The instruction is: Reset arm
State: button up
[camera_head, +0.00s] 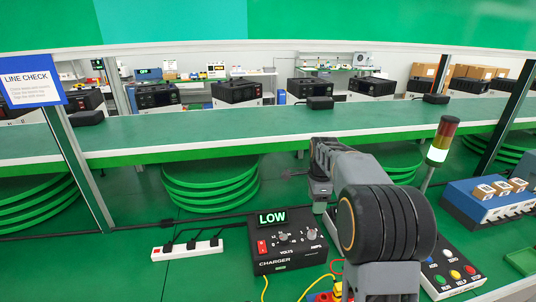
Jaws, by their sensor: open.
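My arm rises from the bottom right of centre, with a large dark round joint in front. My gripper (320,196) hangs at the far end of the arm, pointing down, just behind and above the right end of the charger (288,254). It is small in view, looks open, and I see nothing held in it. The charger is a black box with a red switch, knobs and a green display reading LOW. Part of the gripper and the area behind it are hidden by my arm.
A white power strip (187,250) lies left of the charger. A button panel (455,276) and a signal tower (440,140) stand to the right, beside a blue box (490,207) with small cartons. A long green shelf (200,136) crosses behind. Yellow and red cables lie in front.

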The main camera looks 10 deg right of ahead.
jog(key=s+a+n+t, duration=0.1)
jog(key=s+a+n, duration=0.4)
jog(key=s+n, duration=0.5)
jog(key=s+a+n+t, duration=0.2)
jog(key=s+a+n, duration=0.3)
jog(key=s+n, duration=0.5)
jog(key=shift+s+a+t+p, duration=0.3)
jog(key=shift+s, duration=0.6)
